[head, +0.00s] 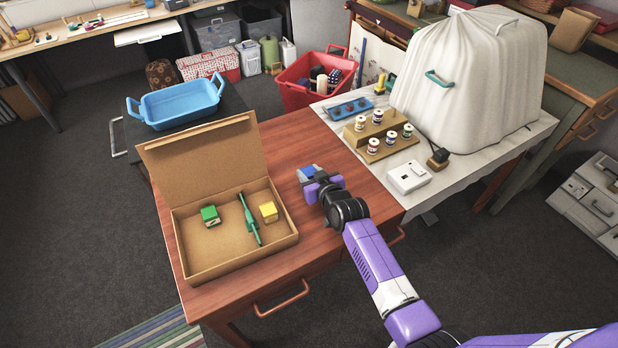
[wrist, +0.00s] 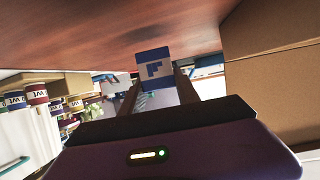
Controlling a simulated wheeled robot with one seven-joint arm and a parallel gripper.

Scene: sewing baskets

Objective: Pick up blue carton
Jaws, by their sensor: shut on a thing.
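The blue carton (head: 307,171) is at my gripper's tip over the wooden table (head: 345,143), right of the open cardboard box. In the wrist view the carton (wrist: 154,62) shows blue with a pale band and a blue mark, held between the two fingers. My gripper (head: 314,181) is shut on it; it also shows in the wrist view (wrist: 157,88). The carton is close to the tabletop; I cannot tell whether it touches. My gripper hides part of the carton in the head view.
An open cardboard box (head: 237,267) holds a green block (head: 210,215), a yellow block (head: 268,212) and a green tool (head: 248,219). A blue tray (head: 180,106) stands behind. At right, a side table bears spools (head: 376,145), a white device (head: 408,177) and a covered bulk (head: 470,75).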

